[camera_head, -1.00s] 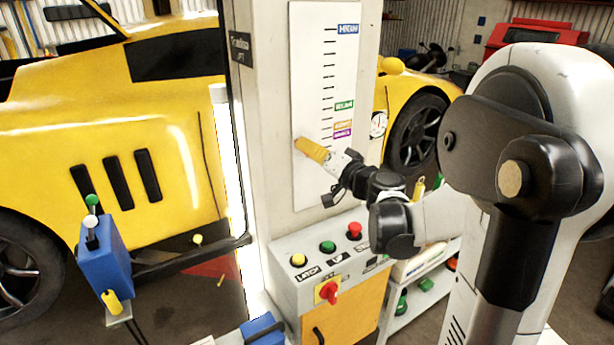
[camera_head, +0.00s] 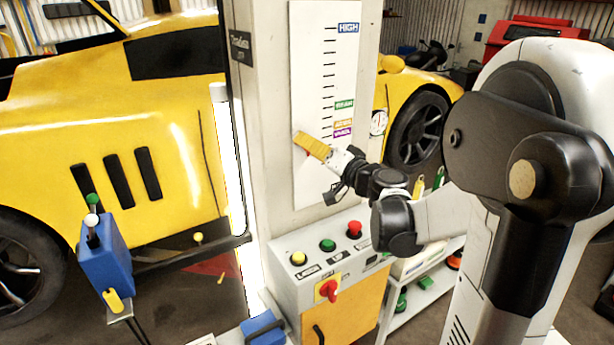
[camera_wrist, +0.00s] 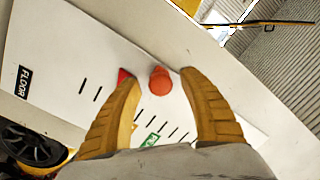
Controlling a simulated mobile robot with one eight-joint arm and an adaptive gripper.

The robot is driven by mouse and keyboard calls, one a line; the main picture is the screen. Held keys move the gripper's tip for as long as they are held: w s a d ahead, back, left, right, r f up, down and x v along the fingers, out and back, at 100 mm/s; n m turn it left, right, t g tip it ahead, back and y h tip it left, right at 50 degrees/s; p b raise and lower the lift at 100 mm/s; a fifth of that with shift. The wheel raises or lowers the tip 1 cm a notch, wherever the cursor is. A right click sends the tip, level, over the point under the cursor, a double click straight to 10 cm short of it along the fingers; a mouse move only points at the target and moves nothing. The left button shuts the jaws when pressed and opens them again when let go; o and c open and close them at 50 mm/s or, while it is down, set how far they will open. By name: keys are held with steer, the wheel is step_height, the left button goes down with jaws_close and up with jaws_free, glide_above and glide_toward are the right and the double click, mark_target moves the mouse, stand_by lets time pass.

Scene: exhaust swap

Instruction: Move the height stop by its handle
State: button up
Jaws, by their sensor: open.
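The height stop handle is a round red-orange knob (camera_wrist: 160,80) in the wrist view, standing on the white height scale board (camera_wrist: 60,55). A small red pointer (camera_wrist: 123,76) shows beside it, next to the left finger. My gripper (camera_wrist: 162,88) is open, with its yellow fingers on either side of the knob and a gap to each. In the head view my gripper (camera_head: 305,147) is at the lower part of the scale board (camera_head: 310,60), and its fingers hide most of the stop there.
A control box (camera_head: 320,255) with yellow, green and red buttons and a red switch is below my gripper. The yellow car (camera_head: 100,110) stands at the left behind the lift post (camera_head: 265,130). A blue lift arm part (camera_head: 105,255) stands at lower left.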

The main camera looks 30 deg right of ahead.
steer(key=s+d, duration=0.1)
steer(key=s, duration=0.9)
steer(key=shift+s+d, duration=0.1)
stand_by(1.1)
